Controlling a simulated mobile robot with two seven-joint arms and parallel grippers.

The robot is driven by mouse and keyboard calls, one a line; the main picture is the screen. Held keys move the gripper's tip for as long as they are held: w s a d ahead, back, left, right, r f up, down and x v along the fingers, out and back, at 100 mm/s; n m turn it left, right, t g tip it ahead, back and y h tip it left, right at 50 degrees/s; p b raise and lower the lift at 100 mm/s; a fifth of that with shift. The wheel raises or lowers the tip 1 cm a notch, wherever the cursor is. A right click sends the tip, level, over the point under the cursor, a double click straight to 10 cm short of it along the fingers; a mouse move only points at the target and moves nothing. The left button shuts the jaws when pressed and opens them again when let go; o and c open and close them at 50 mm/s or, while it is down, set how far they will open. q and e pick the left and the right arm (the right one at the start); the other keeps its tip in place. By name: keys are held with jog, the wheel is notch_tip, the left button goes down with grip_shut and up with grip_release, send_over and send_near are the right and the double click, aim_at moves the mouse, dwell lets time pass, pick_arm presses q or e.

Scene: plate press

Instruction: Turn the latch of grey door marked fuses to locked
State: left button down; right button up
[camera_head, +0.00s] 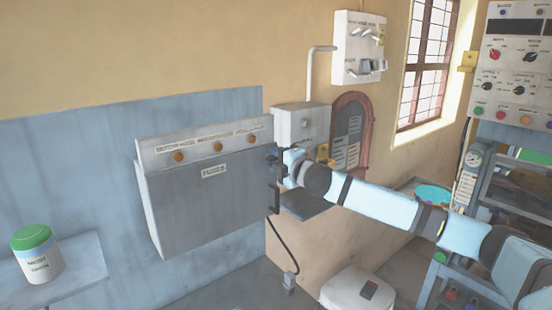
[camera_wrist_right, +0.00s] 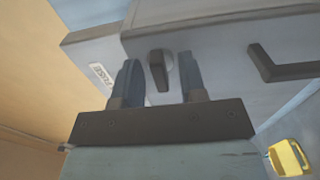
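The grey door (camera_head: 205,205) marked FUSES is shut on the wall box in the head view. Its white label (camera_head: 214,170) is near the top, and part of a label also shows in the wrist view (camera_wrist_right: 102,75). The fingers stand apart with gaps on both sides. In the head view my right gripper (camera_head: 274,158) is at the door's right edge and hides the latch. My left gripper is not in view.
A dark bar handle (camera_wrist_right: 285,66) is to the right of the latch in the wrist view. Grey boxes (camera_head: 300,125) are on the wall beside the door. A jar (camera_head: 37,254) with a green lid stands on a shelf at left. A white bin (camera_head: 345,290) is below my arm.

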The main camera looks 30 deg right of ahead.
jog(key=c, duration=0.6)
jog(key=shift+m, duration=0.4)
jog(key=m, duration=0.3)
jog(key=m+p, duration=0.1)
jog(key=m, duration=0.2)
jog(key=shift+m, duration=0.3)
jog(key=m+p, duration=0.1)
jog(key=m, duration=0.3)
jog(key=shift+r+m+p, duration=0.1)
jog(key=shift+m+p, duration=0.2)
jog(key=shift+p, duration=0.1)
jog(key=m+p, duration=0.2)
jog(key=m, duration=0.3)
jog(key=shift+m+p, duration=0.3)
jog(key=shift+m, duration=0.1)
jog(key=o, duration=0.6)
